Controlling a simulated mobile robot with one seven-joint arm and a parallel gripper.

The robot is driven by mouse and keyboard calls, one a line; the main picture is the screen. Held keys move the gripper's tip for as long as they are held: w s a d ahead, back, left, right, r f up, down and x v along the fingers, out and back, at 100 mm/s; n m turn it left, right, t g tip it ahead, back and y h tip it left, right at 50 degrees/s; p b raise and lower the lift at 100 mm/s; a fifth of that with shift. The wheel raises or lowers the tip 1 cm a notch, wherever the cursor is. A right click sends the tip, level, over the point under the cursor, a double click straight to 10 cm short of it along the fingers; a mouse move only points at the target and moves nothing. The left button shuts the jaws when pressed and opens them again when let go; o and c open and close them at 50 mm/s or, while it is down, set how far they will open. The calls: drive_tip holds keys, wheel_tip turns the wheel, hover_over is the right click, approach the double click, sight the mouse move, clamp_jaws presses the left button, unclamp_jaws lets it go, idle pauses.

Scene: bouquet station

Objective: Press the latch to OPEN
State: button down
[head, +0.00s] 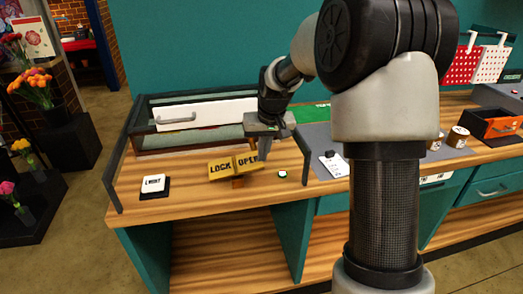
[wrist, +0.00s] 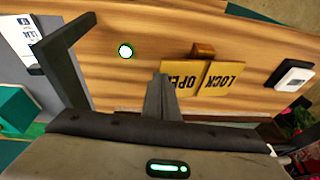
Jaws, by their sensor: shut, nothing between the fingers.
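The latch (head: 221,170) is a yellow two-plate rocker on a small orange-brown mount, near the counter's front edge. Its left plate reads LOCK and its right plate reads OPEN; the OPEN side looks a little higher in the head view. In the wrist view the latch (wrist: 222,80) shows upside down, right of my fingers. My gripper (head: 264,158) is shut and empty, pointing down at the outer end of the OPEN plate. In the wrist view my fingertips (wrist: 160,78) overlap the edge of that plate. I cannot tell whether they touch it.
A small white round button with a green rim (head: 282,174) sits right of the latch. A white block on a black base (head: 153,184) stands to the left. Behind is a glass-topped case with a white handled front (head: 205,116). A white tag (head: 334,165) lies on a grey mat.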

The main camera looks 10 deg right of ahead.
drive_tip(key=shift+d+f+y, duration=0.4)
drive_tip(key=shift+f+y, duration=0.1)
drive_tip(key=shift+f, duration=0.3)
drive_tip(key=shift+d+f+b, duration=0.2)
drive_tip(key=shift+f+b, duration=0.05)
drive_tip(key=shift+f, duration=0.25)
drive_tip(key=shift+d+f+b, duration=0.15)
drive_tip(key=shift+f+b, duration=0.1)
drive_tip(key=shift+f, duration=0.2)
drive_tip(key=w+d+p+v, duration=0.1)
drive_tip(key=d+p+v, duration=0.1)
drive_tip(key=v, duration=1.1)
drive_tip(key=shift+d+r+p, duration=0.25)
drive_tip(key=shift+d+p, duration=0.1)
drive_tip(key=shift+p, duration=0.3)
